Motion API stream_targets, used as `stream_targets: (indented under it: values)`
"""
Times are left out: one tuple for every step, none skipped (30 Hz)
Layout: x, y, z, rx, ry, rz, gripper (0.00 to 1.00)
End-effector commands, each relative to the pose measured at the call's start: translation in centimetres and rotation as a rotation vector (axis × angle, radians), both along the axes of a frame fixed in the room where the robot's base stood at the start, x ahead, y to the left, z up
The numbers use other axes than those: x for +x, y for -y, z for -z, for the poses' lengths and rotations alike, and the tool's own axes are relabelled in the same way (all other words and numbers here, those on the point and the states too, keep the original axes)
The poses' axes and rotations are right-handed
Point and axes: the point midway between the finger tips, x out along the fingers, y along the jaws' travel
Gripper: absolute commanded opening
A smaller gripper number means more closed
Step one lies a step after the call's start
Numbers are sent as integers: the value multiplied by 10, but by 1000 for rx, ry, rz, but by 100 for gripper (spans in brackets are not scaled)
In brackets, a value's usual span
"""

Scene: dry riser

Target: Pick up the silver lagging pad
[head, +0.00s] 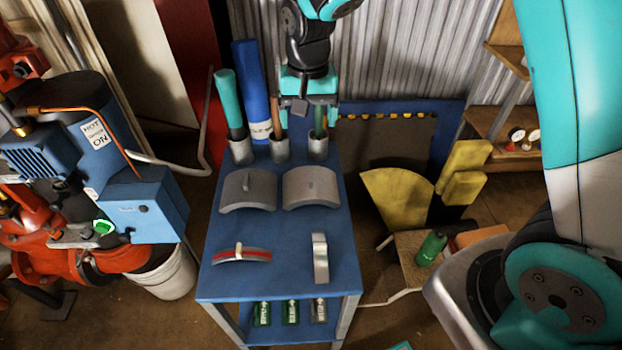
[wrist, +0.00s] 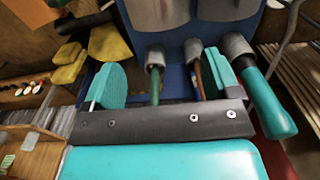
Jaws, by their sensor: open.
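The silver lagging pad seems to be the narrow, shiny curved piece (head: 320,258) at the front right of the blue table (head: 280,283) in the head view.
Red and blue machinery (head: 140,205) stands left. Yellow pieces (head: 398,195) and a green bottle (head: 431,247) are at right. The table's front middle is clear.

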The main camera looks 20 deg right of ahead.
Motion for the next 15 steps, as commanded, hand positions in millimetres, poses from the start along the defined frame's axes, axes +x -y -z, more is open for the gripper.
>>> stream_targets:
  values:
    - [3, 1, 5, -7, -4, 14, 82]
    - [4, 2, 9, -10, -5, 20, 82]
    - [5, 2, 15, -12, -7, 24, 82]
    - [5, 2, 20, -12, -7, 25, 82]
    - [4, 2, 26, -12, -8, 25, 82]
    - [4, 2, 35, -13, -10, 24, 82]
    - [4, 2, 41, -12, -9, 24, 82]
    - [3, 2, 49, -13, -10, 23, 82]
    - [3, 2, 58, -12, -10, 23, 82]
    - [4, 2, 65, -12, -9, 22, 82]
    - [3, 2, 72, -12, -10, 22, 82]
    - [3, 2, 81, -12, -10, 22, 82]
    - [3, 2, 87, -11, -9, 22, 82]
    - [3, 2, 93, -11, -9, 21, 82]
    - [3, 2, 101, -11, -8, 21, 82]
